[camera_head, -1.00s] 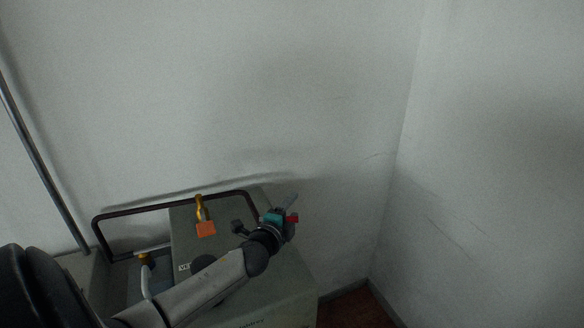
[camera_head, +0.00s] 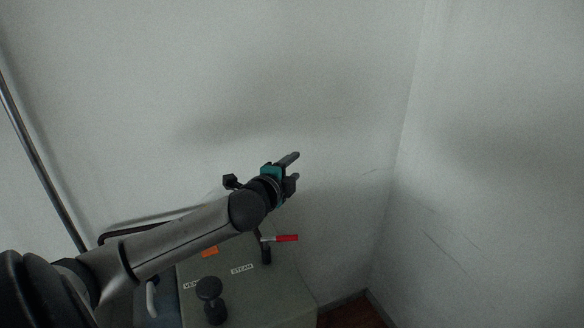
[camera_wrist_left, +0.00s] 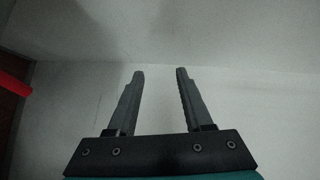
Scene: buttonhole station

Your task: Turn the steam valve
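The steam valve is a lever with a red grip (camera_head: 286,238) on a black post (camera_head: 266,254), beside a STEAM label (camera_head: 242,269) on a grey-green box. The red grip points right in the head view. My left gripper (camera_head: 296,167) is above the lever in the picture, with clear space between them. Its fingers are apart and empty, as the left wrist view (camera_wrist_left: 160,72) also shows. A red piece, likely the grip, shows at that view's left edge (camera_wrist_left: 14,88). My left arm hides part of the box. My right gripper is not in view.
A black knob (camera_head: 209,290) stands near a partly hidden VENT label (camera_head: 192,286). An orange padlock (camera_head: 210,252) is mostly behind my arm. A dark rail (camera_head: 150,222) runs at the back. White walls meet at a corner to the right.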

